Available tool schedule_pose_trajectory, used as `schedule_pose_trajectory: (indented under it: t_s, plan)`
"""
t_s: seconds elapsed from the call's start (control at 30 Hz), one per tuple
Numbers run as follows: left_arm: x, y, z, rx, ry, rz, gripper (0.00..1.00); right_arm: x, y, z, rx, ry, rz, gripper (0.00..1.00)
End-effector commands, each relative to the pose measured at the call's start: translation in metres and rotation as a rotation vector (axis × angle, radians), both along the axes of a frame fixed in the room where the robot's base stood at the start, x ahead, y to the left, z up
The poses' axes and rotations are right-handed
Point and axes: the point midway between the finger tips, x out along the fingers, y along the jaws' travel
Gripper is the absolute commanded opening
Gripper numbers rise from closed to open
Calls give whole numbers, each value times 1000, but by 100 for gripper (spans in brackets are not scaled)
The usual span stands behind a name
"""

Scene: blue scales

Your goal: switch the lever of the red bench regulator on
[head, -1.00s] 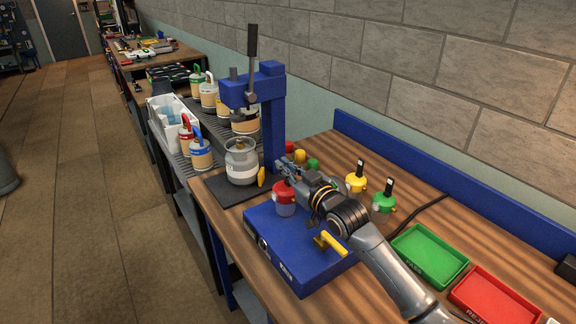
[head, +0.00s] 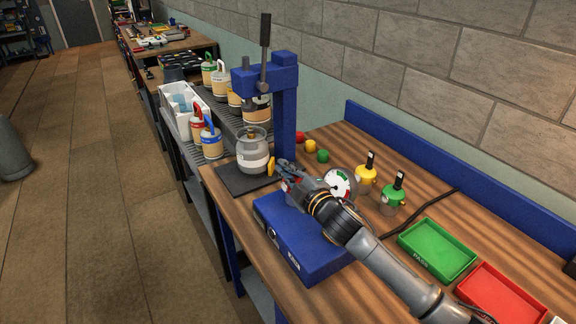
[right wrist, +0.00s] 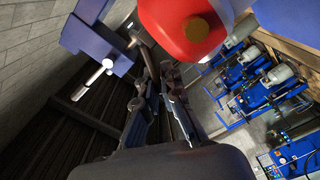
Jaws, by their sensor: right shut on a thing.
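The red bench regulator (right wrist: 178,28) fills the top of the right wrist view as a large red and white body with a brown-gold round part. In the head view it is mostly hidden behind my right gripper (head: 286,176), over the far end of the blue box (head: 305,248). In the right wrist view my right gripper (right wrist: 155,75) has its dark fingers close together, right beside the red body. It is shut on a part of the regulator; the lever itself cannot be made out. My left gripper is not in view.
A round gauge (head: 340,183), a yellow regulator (head: 366,175) and a green regulator (head: 393,197) stand right of my arm. A blue press (head: 284,100) and grey cylinder (head: 253,155) stand behind. Green (head: 436,249) and red (head: 497,296) trays lie at right.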

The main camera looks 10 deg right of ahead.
Motion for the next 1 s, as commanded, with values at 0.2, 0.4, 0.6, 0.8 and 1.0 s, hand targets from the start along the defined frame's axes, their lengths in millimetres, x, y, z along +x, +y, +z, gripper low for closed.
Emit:
schedule_pose_trajectory:
  t_s: [0.2,0.4,0.6,0.8,1.0]
  plan:
    - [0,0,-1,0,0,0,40,-1,2,-7,-119,-46,-1,0]
    - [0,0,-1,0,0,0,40,-1,3,-9,-182,-73,-1,0]
    - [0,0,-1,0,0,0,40,-1,3,-10,-207,-83,0,0]
    - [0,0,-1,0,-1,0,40,-1,3,-10,-210,-84,0,0]
    - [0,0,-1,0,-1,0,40,-1,3,-10,-209,-84,0,10]
